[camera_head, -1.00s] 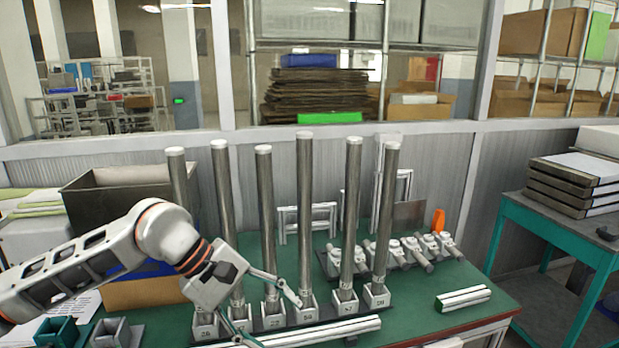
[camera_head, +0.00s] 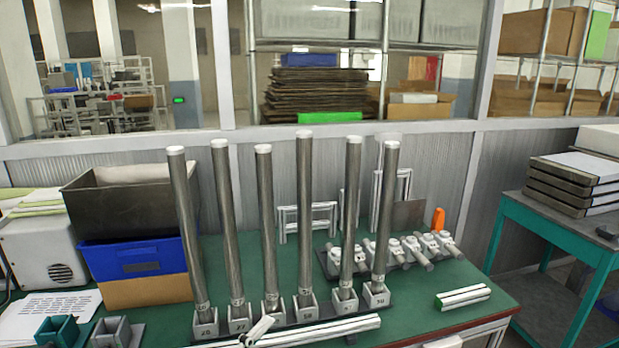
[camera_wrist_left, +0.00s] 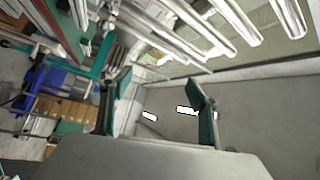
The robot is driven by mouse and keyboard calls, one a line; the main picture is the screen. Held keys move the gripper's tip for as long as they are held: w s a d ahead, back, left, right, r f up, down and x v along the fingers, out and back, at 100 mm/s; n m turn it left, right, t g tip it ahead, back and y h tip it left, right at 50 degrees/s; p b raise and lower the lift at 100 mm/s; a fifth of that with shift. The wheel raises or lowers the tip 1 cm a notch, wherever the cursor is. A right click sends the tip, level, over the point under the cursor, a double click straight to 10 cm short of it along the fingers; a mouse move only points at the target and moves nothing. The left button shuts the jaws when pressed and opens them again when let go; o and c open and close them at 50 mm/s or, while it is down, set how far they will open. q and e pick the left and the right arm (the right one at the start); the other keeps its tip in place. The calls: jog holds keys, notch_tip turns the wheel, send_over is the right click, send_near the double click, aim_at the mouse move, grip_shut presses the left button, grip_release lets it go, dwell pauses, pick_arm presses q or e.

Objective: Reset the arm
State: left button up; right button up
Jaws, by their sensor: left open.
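My left gripper (camera_wrist_left: 160,98) shows in the left wrist view with its two green-padded fingers wide apart. Nothing is between them; grey floor shows beyond. In the head view only a small pale piece (camera_head: 262,328), which may be part of my left arm, shows at the bottom edge in front of the rods. Several tall grey rods with white caps, one of them the tallest (camera_head: 305,210), stand upright in numbered holders on the green table (camera_head: 410,315). My right gripper is in neither view.
Silver profile bars (camera_head: 320,332) lie along the table front. A short green-and-white block (camera_head: 463,297) lies at right. A dark bin (camera_head: 130,205) sits on a blue crate (camera_head: 135,258) at left. Several valve-like fittings (camera_head: 390,250) stand behind. A teal side table (camera_head: 555,230) is at right.

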pick_arm(q)
jog(key=s+a+f+n+g+y, duration=0.2)
jog(key=s+a+f+n+y, duration=0.1)
jog(key=f, duration=0.6)
jog(key=s+a+f+n+g+y, duration=0.1)
jog(key=s+a+f+n+y, duration=0.2)
jog(key=s+a+f+n, duration=0.3)
jog(key=s+a+f+n+g+y, duration=0.2)
jog(key=s+f+n, duration=0.5)
jog(key=f, duration=0.6)
jog(key=shift+s+a+n+g+y, duration=0.35)
jog(key=shift+a+n+y, duration=0.35)
jog(key=shift+a, duration=0.55)
jog(key=shift+f, duration=0.1)
